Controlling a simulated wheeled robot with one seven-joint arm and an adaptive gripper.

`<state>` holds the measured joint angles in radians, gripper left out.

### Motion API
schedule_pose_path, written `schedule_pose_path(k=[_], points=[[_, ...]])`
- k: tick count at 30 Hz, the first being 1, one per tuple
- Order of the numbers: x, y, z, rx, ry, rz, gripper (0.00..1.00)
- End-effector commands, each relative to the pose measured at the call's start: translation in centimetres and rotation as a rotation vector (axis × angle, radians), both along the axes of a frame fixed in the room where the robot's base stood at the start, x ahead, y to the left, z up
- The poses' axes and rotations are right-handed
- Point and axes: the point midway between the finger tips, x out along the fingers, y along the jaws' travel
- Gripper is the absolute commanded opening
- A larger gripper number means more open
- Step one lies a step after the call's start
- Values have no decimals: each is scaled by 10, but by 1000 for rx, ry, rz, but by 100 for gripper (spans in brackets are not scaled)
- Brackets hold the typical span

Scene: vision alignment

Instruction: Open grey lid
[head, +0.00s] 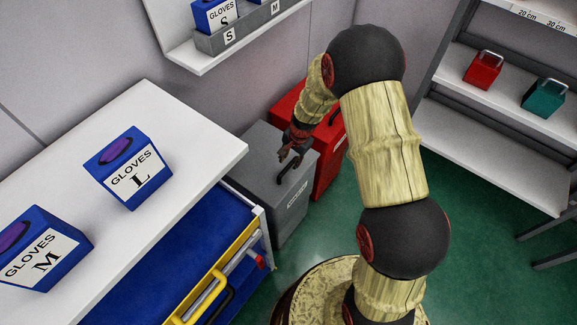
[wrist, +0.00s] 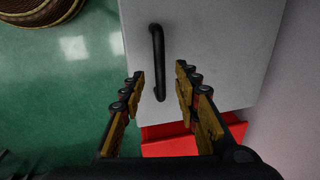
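The grey bin's lid (head: 270,153) is closed, with a black bar handle near its right edge. In the wrist view the grey lid (wrist: 215,45) fills the middle, and its black handle (wrist: 157,62) runs lengthwise between my fingers' lines. My gripper (head: 290,154) is above the lid near the handle. In the wrist view my gripper (wrist: 159,72) is open, one finger on each side of the handle's lower end. I cannot tell whether either finger touches the handle.
A red bin (head: 328,165) stands close beside the grey one. A white table (head: 205,135) with blue glove boxes (head: 130,168) and an open blue drawer (head: 165,265) is at left. A shelf (head: 500,135) holds red and teal boxes at right.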

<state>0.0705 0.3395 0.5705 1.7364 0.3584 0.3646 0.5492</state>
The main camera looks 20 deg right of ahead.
Motion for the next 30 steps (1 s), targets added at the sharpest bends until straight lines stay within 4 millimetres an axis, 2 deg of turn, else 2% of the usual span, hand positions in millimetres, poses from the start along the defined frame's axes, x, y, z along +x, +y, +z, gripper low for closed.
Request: schedule_pose_path(k=[1,3,9,20,30], points=[[1,1,-12,0,3,0,32],[2,2,-22,0,2,0,32],[6,5,-41,0,0,2,32],[7,6,-44,0,0,2,32],[7,5,-44,0,0,2,12]])
